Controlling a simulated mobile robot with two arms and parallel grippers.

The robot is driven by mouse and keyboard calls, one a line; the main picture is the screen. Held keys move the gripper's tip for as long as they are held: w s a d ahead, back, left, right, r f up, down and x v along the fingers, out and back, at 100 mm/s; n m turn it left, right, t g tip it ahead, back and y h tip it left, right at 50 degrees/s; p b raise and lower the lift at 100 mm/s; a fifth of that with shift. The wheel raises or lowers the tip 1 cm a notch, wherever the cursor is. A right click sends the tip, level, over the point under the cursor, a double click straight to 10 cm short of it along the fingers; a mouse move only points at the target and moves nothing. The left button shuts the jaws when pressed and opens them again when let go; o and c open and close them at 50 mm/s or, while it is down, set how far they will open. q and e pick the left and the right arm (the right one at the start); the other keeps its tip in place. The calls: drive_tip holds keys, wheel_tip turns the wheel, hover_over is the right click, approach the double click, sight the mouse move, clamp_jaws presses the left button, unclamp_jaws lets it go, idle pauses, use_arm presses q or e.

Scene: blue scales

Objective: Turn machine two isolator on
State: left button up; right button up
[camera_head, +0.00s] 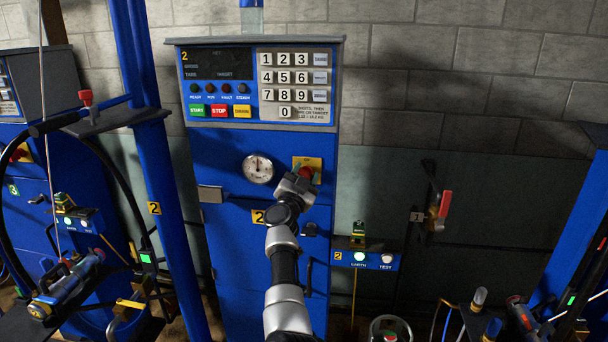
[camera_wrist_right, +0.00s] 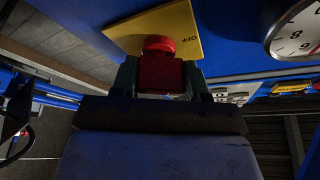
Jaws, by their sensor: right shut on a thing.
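The machine two cabinet (camera_head: 225,165) is blue, with a yellow "2" label (camera_head: 258,216). Its isolator is a red knob (camera_head: 306,173) on a yellow plate (camera_head: 315,163), right of the round gauge. My right gripper (camera_head: 298,184) reaches up from below and covers part of the knob and plate. In the right wrist view the red knob (camera_wrist_right: 160,72) sits between the two fingers, which are shut on it. The yellow plate (camera_wrist_right: 130,34) behind it shows the word "OFF". The knob's exact turn angle is hard to tell. My left gripper is not in view.
A keypad panel (camera_head: 258,125) juts out above the isolator. The round gauge (camera_head: 258,168) is close on the left. A blue post (camera_head: 160,170) and a black wheel-like frame (camera_head: 60,125) stand further left. A red-handled switch (camera_head: 445,205) is on the wall at right.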

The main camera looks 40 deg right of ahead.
drive_tip(key=m+g, duration=0.1)
drive_tip(key=m, duration=0.3)
drive_tip(key=m+g+p, duration=0.1)
drive_tip(key=m+g, duration=0.1)
drive_tip(key=m, duration=0.2)
drive_tip(key=shift+s+y, duration=0.1)
drive_tip(key=shift+y, duration=0.2)
drive_tip(key=shift+s+d+f+m+g+y+p, duration=0.1)
drive_tip(key=shift+m+g+y+p, duration=0.35)
drive_tip(key=shift+m, duration=1.05)
drive_tip(key=shift+f+m+g+y+p, duration=0.1)
drive_tip(key=shift+m+g+y+p, duration=0.35)
drive_tip(key=shift+m, duration=1.05)
drive_tip(key=o, duration=0.9)
